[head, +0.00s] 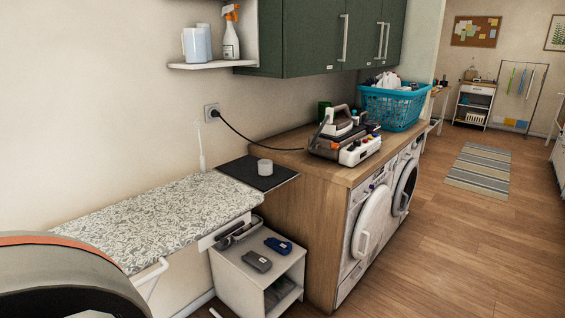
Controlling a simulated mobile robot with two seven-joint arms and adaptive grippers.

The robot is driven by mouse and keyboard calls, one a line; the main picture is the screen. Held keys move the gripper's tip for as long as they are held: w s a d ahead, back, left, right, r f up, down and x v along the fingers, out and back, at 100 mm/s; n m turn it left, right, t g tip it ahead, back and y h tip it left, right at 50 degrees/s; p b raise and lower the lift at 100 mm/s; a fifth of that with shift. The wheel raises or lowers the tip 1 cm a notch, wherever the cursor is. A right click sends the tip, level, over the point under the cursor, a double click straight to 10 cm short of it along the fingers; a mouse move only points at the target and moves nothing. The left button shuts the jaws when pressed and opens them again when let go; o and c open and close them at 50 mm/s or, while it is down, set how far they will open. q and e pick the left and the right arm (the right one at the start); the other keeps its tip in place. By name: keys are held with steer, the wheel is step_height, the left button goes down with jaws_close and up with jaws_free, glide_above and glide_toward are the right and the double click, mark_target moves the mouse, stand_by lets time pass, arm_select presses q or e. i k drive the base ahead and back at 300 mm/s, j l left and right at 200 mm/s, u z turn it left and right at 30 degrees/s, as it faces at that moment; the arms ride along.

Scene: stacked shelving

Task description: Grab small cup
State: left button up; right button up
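A small light-grey cup (265,167) stands upright on a black mat (244,173) at the end of the ironing board, beside the wooden counter. No gripper shows in the head view. A large rounded grey and dark part with an orange stripe fills the lower left corner, and it looks like a part of my own body.
The patterned ironing board (160,217) runs to the lower left. A steam iron station (345,140) and a blue laundry basket (392,107) stand on the counter (308,183). A low white cabinet (232,282) is below the mat.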

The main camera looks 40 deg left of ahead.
mark_target(264, 166)
steer(key=i+u, duration=0.35)
steer(key=i, duration=0.3)
steer(key=i+l+u, duration=0.25)
steer(key=i+u, duration=0.15)
steer(key=i, duration=0.2)
